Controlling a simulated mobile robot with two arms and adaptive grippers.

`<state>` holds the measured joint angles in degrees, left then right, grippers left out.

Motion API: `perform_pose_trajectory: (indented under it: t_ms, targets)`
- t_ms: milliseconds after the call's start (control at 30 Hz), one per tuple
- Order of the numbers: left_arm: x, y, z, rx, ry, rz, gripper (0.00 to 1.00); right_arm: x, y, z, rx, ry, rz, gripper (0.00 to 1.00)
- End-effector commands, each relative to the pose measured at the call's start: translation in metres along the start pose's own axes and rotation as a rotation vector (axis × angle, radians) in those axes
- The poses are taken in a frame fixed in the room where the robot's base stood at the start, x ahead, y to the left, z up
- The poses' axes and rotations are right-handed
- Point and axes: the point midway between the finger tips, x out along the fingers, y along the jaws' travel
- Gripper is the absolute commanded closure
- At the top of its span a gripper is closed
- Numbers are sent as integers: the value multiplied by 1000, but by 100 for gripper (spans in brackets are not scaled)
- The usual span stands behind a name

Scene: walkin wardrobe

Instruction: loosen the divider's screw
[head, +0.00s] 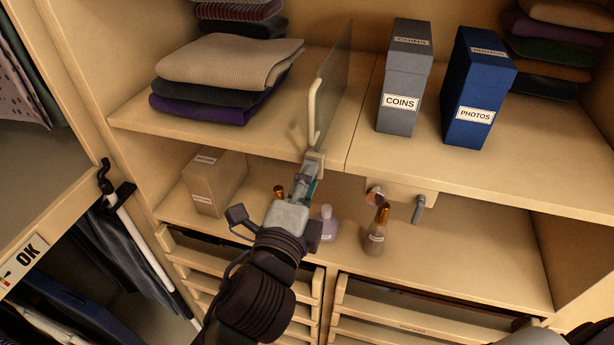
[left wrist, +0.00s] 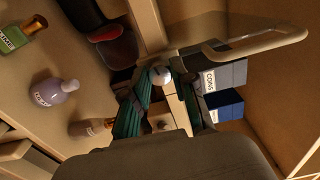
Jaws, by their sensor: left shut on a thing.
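The divider (head: 336,75) is a thin, see-through panel standing upright on the upper shelf, with a cream curved handle at its front edge and a clamp (head: 315,160) at the shelf's front edge. My left gripper (head: 305,183) is at that clamp, just below the shelf edge. In the left wrist view, its fingers (left wrist: 168,98) are shut around a pale round screw head (left wrist: 160,76). The divider's handle also shows in the left wrist view (left wrist: 262,46). In the head view the screw is hidden by the gripper. My right gripper is out of view.
A grey COINS box (head: 404,85) and a blue PHOTOS box (head: 476,90) stand right of the divider; folded clothes (head: 230,62) lie left. Below are a cardboard box (head: 213,182), several bottles, including one (head: 377,232), and a bracket with a peg (head: 400,196).

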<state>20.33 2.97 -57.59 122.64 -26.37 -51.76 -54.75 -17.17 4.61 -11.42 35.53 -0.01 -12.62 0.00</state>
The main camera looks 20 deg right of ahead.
Motion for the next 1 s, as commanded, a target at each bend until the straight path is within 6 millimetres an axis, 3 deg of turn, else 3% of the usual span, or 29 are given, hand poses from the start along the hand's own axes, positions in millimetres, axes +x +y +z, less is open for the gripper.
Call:
perform_pose_trajectory:
  t_ms: [1000]
  targets:
    - [0, -1, 0, -926, -1, 1, 100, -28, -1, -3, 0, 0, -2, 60]
